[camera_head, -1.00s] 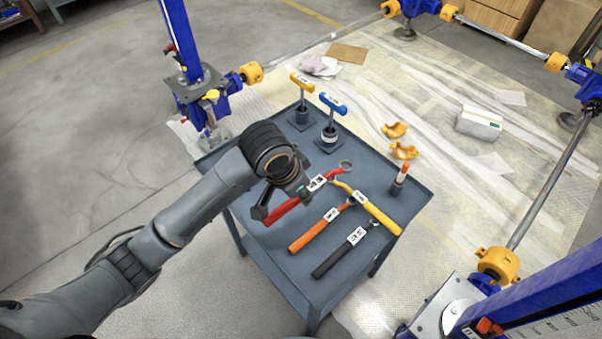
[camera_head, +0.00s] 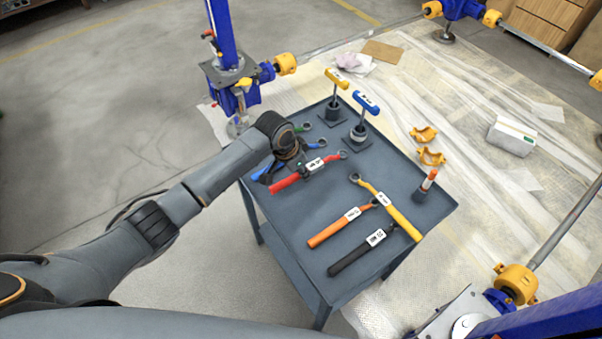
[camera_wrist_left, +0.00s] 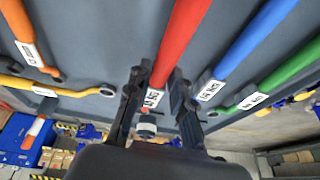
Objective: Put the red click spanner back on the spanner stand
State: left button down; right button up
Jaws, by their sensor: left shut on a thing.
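The red click spanner (camera_head: 287,182) has a red handle, a white label and a ring end pointing right. In the head view it is over the grey table-like stand (camera_head: 300,262), beside a blue spanner. My left gripper (camera_head: 296,167) is shut on it near the label; its fingers are partly hidden by the wrist. In the left wrist view the red spanner (camera_wrist_left: 182,35) runs between the two fingers (camera_wrist_left: 155,98). I cannot tell if it touches the surface. My right gripper is not in view.
Blue (camera_wrist_left: 245,42) and green (camera_wrist_left: 290,68) spanners lie on one side of the red one. Orange (camera_head: 330,231), yellow (camera_head: 400,220) and black (camera_head: 350,259) spanners lie on the other. T-handled tools (camera_head: 365,105) stand at the far edge, a marker-like orange-topped tool (camera_head: 427,183) at the right.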

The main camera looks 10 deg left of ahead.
pick_arm(q)
jog(key=shift+f, duration=0.8)
jog(key=shift+f, duration=0.15)
jog(key=c, duration=1.1)
grip_release()
jog(key=shift+s, duration=0.1)
jog(key=v, duration=1.2)
